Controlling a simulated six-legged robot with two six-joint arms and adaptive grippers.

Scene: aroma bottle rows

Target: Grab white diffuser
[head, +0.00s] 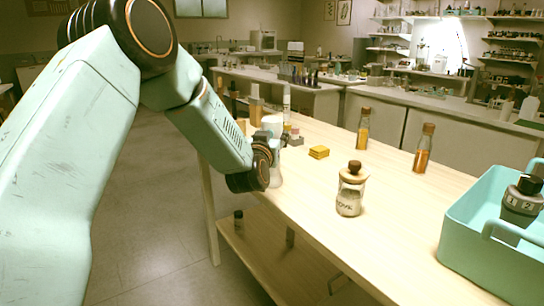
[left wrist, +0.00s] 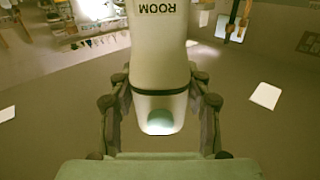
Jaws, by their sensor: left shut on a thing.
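The white diffuser (left wrist: 160,60) is a pale bottle with the word ROOM on it, upside down in the left wrist view. My left gripper (head: 266,163) is shut on it, with a finger on each side of its body. In the head view the white diffuser (head: 272,124) shows above and behind the gripper, near the left edge of the wooden table (head: 320,199). The gripper hides its middle. I cannot tell whether its base touches the table. My right gripper is not in view.
A glass jar with a wooden stopper (head: 350,190) stands mid-table. Two amber-filled bottles (head: 363,130) (head: 423,150) stand along the far edge. Yellow blocks (head: 319,152) lie nearby. A teal basket (head: 480,246) at right holds a dark bottle (head: 520,203). A small bottle (head: 238,218) stands on the lower shelf.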

